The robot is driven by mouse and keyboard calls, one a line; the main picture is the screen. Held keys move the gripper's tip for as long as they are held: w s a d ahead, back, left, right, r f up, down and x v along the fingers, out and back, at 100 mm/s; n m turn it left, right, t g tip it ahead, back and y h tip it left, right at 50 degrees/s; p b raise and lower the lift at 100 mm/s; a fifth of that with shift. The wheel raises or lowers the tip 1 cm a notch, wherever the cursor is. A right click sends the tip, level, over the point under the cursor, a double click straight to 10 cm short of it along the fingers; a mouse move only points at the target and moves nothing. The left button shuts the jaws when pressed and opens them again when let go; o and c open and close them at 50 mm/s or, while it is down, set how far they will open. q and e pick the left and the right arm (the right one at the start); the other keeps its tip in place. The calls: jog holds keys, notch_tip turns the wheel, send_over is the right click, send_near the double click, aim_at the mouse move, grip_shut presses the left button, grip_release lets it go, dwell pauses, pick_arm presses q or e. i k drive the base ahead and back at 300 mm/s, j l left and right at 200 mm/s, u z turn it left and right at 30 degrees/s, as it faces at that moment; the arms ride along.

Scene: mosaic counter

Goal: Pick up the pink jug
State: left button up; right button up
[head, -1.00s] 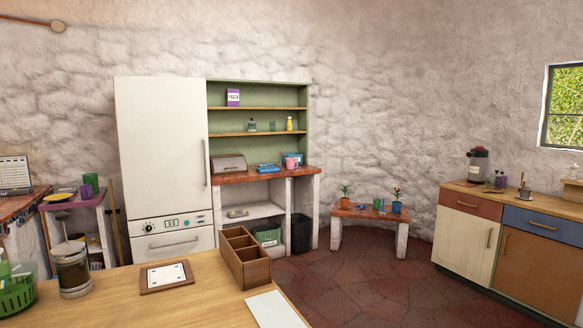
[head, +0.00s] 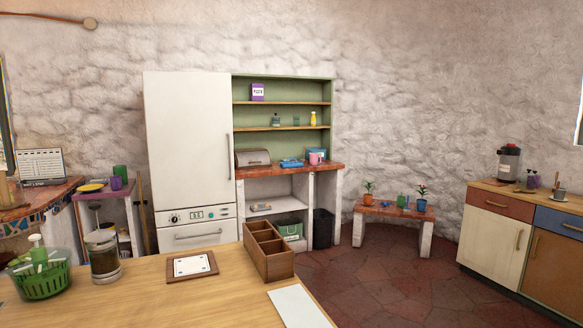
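The pink jug (head: 315,158) is small in the head view. It stands on the red-brown counter (head: 336,168) below the green shelves, to the right of the fridge. A blue-teal item (head: 306,154) is right behind or beside it; I cannot tell which. Neither of my grippers shows in the head view.
A wooden table (head: 147,291) fills the near left, with a wooden divided box (head: 268,252), a glass jar (head: 102,258) and a green basket (head: 43,285). A low bench (head: 385,210) with plants stands right of the counter. Tiled floor (head: 375,275) is clear at the right.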

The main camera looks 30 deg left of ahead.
aim_at(313, 157)
jog(key=i+l+z, duration=0.3)
jog(key=i+z, duration=0.25)
jog(key=i+l+z, duration=0.1)
jog(key=i+z, duration=0.15)
jog(key=i, duration=0.85)
jog(key=i+j+u, duration=0.1)
jog(key=i+u, duration=0.55)
jog(key=u, duration=0.2)
jog(key=i+l+u, duration=0.15)
jog(key=i+u, duration=0.25)
jog(key=i+j+u, duration=0.2)
jog(key=u, duration=0.2)
jog(key=i+u, duration=0.75)
jog(key=i+z, duration=0.15)
jog(key=i, duration=0.75)
jog(key=i+j+z, duration=0.15)
jog(key=i, duration=0.7)
